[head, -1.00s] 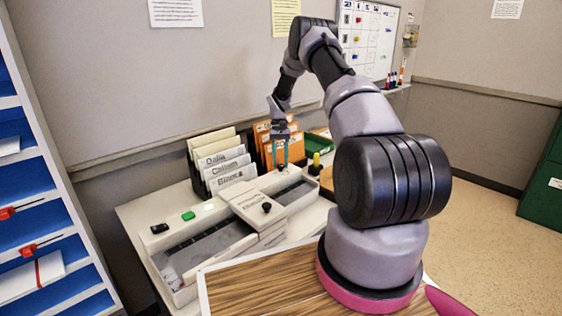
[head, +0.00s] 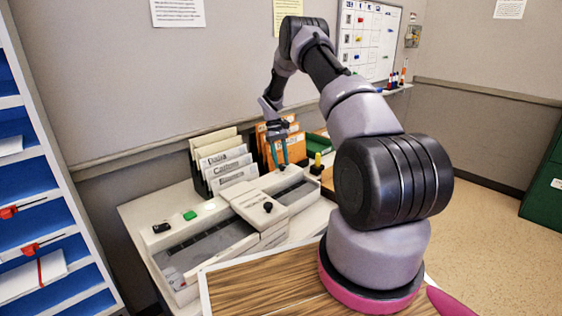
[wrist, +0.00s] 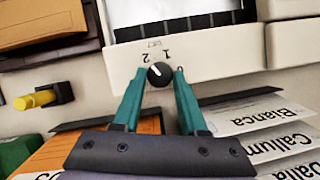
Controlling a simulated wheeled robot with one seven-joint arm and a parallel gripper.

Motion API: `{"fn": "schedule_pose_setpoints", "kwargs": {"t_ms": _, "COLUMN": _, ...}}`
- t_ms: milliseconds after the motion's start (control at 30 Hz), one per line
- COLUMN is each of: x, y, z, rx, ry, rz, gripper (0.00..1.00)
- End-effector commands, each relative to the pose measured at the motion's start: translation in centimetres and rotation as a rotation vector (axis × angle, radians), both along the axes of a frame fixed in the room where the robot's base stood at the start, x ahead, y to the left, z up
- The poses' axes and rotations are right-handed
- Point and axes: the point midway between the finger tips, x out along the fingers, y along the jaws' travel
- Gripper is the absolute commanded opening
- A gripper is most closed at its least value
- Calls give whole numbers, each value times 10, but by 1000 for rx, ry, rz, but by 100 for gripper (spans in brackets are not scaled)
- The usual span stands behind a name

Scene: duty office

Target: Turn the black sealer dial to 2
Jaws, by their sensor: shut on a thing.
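The black sealer dial (wrist: 159,74) is a small round knob with a white mark, on a pale panel with printed 1 and 2 in the wrist view. The mark points up and left in that view, toward the 2. My gripper (wrist: 160,71) has its teal fingers on either side of the dial, shut on it. In the head view, my gripper (head: 282,165) reaches down to the back edge of the pale sealer (head: 318,198). The dial is mostly hidden there by the fingers.
Upright files (head: 222,160) and orange folders (head: 270,145) stand close behind. A wood-topped surface (head: 265,285) lies in front.

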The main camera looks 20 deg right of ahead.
Motion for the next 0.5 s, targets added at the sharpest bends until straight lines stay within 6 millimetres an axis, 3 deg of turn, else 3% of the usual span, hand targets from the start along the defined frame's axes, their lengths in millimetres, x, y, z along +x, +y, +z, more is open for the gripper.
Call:
{"fn": "schedule_pose_setpoints", "kwargs": {"t_ms": 200, "x": 1, "y": -1, "z": 1, "rx": -1, "ry": -4, "rz": 1, "gripper": 0}}
{"fn": "schedule_pose_setpoints", "kwargs": {"t_ms": 233, "x": 1, "y": -1, "z": 1, "rx": -1, "ry": -4, "rz": 1, "gripper": 49}}
{"fn": "schedule_pose_setpoints", "kwargs": {"t_ms": 300, "x": 1, "y": 0, "z": 1, "rx": -1, "ry": -3, "rz": -1, "gripper": 72}}
{"fn": "schedule_pose_setpoints", "kwargs": {"t_ms": 500, "x": 0, "y": 0, "z": 0, "rx": 0, "ry": -2, "rz": -1, "gripper": 72}}
